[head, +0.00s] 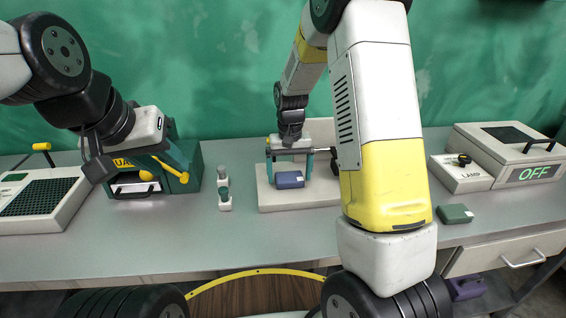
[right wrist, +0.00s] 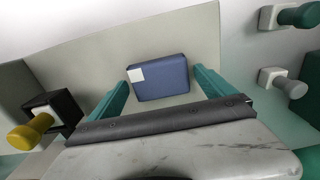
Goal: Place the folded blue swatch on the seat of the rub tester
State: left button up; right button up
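The folded blue swatch (head: 290,180) rests on the pale base plate (head: 271,202) of what looks like the rub tester, in the middle of the bench. In the right wrist view the swatch (right wrist: 159,78) shows a white patch at one corner. My right gripper (head: 290,165) is over the plate. Its two teal fingers (right wrist: 165,88) stand wide apart, one on each side of the swatch, with gaps between. My left gripper (head: 101,168) hangs at the left, in front of a green box; its fingers are not clear. My right arm hides part of the tester.
Two small pegs on stands (head: 223,188) are left of the plate. The green box (head: 185,160) has a yellow handle. A lamp box (head: 460,172), an "OFF" unit (head: 510,150) and a green folded piece (head: 455,213) are at the right. The front middle of the bench is clear.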

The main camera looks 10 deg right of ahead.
aim_at(289, 176)
dwell(0.3)
notch_tip(289, 176, up, 11)
jog(key=s+d+r+t+y, duration=0.2)
jog(key=s+d+r+t, duration=0.1)
jog(key=s+r, duration=0.8)
jog(key=s+t, duration=0.3)
jog(key=s, duration=0.9)
jog(key=shift+s+n, duration=0.2)
jog(key=shift+n, duration=0.1)
